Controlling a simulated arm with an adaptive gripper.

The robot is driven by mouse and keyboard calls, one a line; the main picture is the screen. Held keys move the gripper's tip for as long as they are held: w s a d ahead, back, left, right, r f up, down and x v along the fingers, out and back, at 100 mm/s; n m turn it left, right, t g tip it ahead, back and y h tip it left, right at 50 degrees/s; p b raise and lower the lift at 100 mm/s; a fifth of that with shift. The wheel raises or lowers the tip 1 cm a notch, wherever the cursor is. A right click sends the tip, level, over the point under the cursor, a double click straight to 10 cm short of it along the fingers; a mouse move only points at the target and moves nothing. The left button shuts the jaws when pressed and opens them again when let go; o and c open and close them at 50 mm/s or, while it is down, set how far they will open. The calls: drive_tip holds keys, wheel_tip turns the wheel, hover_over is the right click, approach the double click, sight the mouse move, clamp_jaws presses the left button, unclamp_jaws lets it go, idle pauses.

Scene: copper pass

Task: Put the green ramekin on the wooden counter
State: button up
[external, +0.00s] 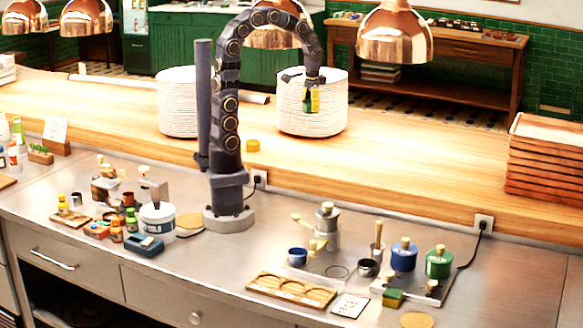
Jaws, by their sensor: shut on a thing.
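My gripper (313,99) hangs at the end of my raised arm, over the wooden counter (400,150) and in front of the right stack of white plates. It is shut on a small green thing (307,103), which I take to be the green ramekin. A yellow patch shows beside the green. The thing is small and partly covered by the fingers, so its full shape is unclear. It is held in the air, and its exact height over the counter is hard to tell.
Two plate stacks (180,100) (322,112) stand on the counter, with a yellow round piece (253,145) near its front edge. Stacked trays (555,165) stand at right. Copper lamps (394,35) hang above. Free wood lies right of the plates. The steel bench (270,235) holds cups and canisters.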

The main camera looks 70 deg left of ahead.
drive_tip(key=s+a+f+n, duration=0.25)
drive_tip(key=s+a, duration=0.25)
drive_tip(key=s, duration=0.6)
hover_over(301, 157)
drive_tip(key=shift+n, duration=0.25)
drive_tip(key=f, duration=1.4)
drive_tip(key=shift+a+f, duration=0.15)
drive_tip(key=shift+a, duration=0.05)
drive_tip(key=shift+f, duration=1.6)
drive_tip(key=shift+f, duration=0.15)
drive_tip(key=o, duration=1.2)
drive_tip(key=shift+c, duration=0.2)
